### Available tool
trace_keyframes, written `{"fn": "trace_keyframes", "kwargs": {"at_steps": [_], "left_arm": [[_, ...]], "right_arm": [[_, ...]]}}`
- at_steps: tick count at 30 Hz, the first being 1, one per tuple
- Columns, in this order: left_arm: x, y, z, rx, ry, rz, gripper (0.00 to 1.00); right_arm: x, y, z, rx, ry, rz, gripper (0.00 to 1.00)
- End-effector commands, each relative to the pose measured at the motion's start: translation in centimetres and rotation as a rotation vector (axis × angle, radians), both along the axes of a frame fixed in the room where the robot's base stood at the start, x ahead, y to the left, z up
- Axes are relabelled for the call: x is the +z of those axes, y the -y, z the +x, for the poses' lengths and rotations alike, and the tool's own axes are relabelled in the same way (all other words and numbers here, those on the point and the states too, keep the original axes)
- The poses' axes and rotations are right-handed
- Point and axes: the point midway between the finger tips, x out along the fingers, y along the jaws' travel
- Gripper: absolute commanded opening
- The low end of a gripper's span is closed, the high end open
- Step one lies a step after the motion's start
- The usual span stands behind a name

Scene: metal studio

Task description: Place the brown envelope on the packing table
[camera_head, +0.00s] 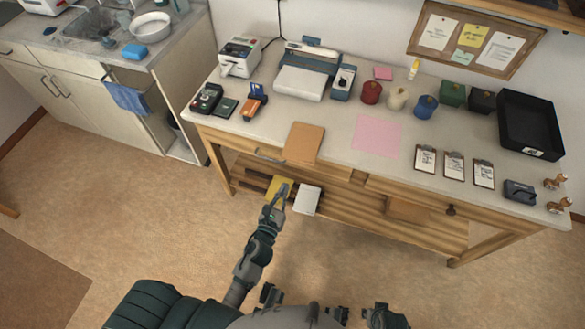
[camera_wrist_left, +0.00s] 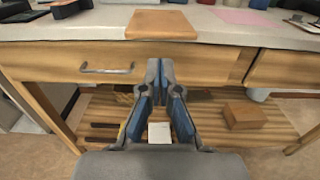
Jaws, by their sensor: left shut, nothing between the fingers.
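The brown envelope (camera_head: 304,142) lies flat on the packing table (camera_head: 330,118), at its front edge left of the middle. It also shows in the left wrist view (camera_wrist_left: 160,24), at the top, on the tabletop. My left gripper (camera_head: 285,187) is below and in front of the envelope, apart from it, before the table's front. In the left wrist view its blue-grey fingers (camera_wrist_left: 160,72) meet at the tips and hold nothing, in front of the drawer face. My right gripper does not show.
A pink sheet (camera_head: 377,136) lies right of the envelope; a scanner-like device (camera_head: 305,75) stands behind. Clipboards (camera_head: 454,165) and a black tray (camera_head: 530,125) are at the right. A drawer handle (camera_wrist_left: 107,69) juts out left of my fingers. A brown box (camera_wrist_left: 243,114) sits on the lower shelf.

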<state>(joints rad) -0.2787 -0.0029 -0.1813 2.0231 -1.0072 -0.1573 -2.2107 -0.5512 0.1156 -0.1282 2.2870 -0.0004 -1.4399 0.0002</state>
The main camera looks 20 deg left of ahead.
Motion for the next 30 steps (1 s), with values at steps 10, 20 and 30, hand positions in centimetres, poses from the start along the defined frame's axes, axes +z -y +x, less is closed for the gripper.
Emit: {"fn": "trace_keyframes", "kwargs": {"at_steps": [10, 20, 30], "left_arm": [[0.0, 0.2, 6.9, 0.001, 0.001, -0.002, 0.0], [0.0, 0.3, 8.9, 0.001, 0.0, -0.003, 0.0], [0.0, 0.3, 9.3, 0.001, 0.0, -0.002, 0.0]], "right_arm": [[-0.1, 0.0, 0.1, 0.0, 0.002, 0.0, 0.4], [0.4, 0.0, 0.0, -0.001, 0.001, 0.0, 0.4], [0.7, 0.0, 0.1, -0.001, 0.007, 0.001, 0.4]]}}
